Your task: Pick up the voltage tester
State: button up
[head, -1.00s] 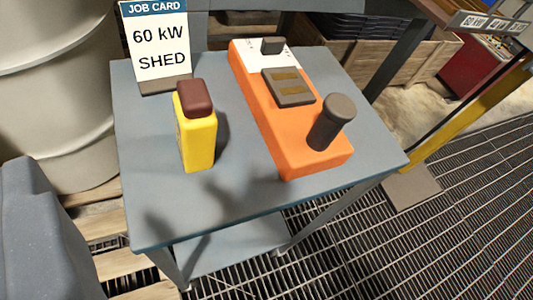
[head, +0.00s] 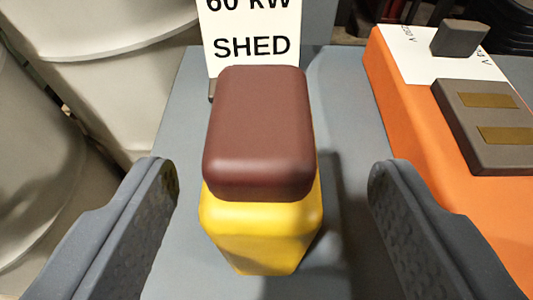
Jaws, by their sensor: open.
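An upright yellow body with a rounded brown cap (head: 260,130) stands on the grey table in the middle of the head view. The cap faces me and hides part of the body below it. My gripper (head: 272,175) is open, with one finger to the left and one to the right of the yellow body, with a gap on each side. An orange unit (head: 400,105) with a white panel lies to the right, cut by the picture's edge. Its panel carries small print with a "V". No label shows which of the two is the voltage tester.
A job card (head: 252,45) reading "60 kW SHED" stands close behind the brown cap. Pale drums (head: 100,60) stand at the left beyond the table (head: 345,120). Bare tabletop separates the yellow body from the orange unit.

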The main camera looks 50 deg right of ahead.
jog(key=shift+b+x, duration=0.65)
jog(key=shift+x, duration=2.1)
jog(key=shift+w+a, duration=0.15)
jog(key=shift+w, duration=0.05)
jog(key=c, duration=1.2)
